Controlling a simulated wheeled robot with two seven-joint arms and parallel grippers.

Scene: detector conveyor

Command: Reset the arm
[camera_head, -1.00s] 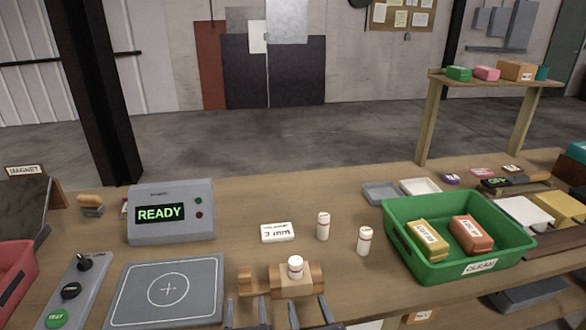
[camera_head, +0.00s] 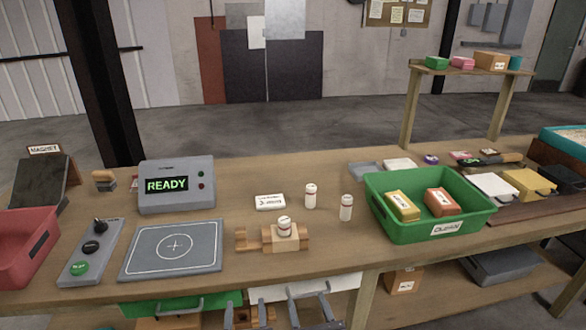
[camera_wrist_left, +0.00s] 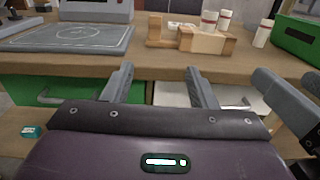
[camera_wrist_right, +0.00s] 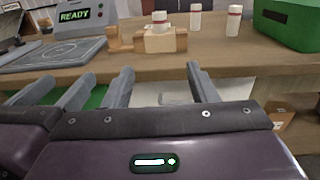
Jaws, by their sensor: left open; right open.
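My left gripper (camera_head: 248,314) is at the bottom of the head view, in front of the bench's front edge, open and empty. Its two fingers stand apart in the left wrist view (camera_wrist_left: 160,88). My right gripper (camera_head: 309,303) is just to its right, also open and empty. Its fingers stand apart in the right wrist view (camera_wrist_right: 160,86). Both grippers are below the bench top and side by side. A wooden block stand (camera_head: 284,243) holds a white capped bottle (camera_head: 285,226) on the bench behind them.
A detector reading READY (camera_head: 177,186), a grey plate (camera_head: 172,249) and a switch panel (camera_head: 90,253) are at left. Two more bottles (camera_head: 310,196) (camera_head: 346,207) stand near a green CLEAN bin (camera_head: 430,231) holding a yellow and an orange box. A red bin (camera_head: 22,250) is far left.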

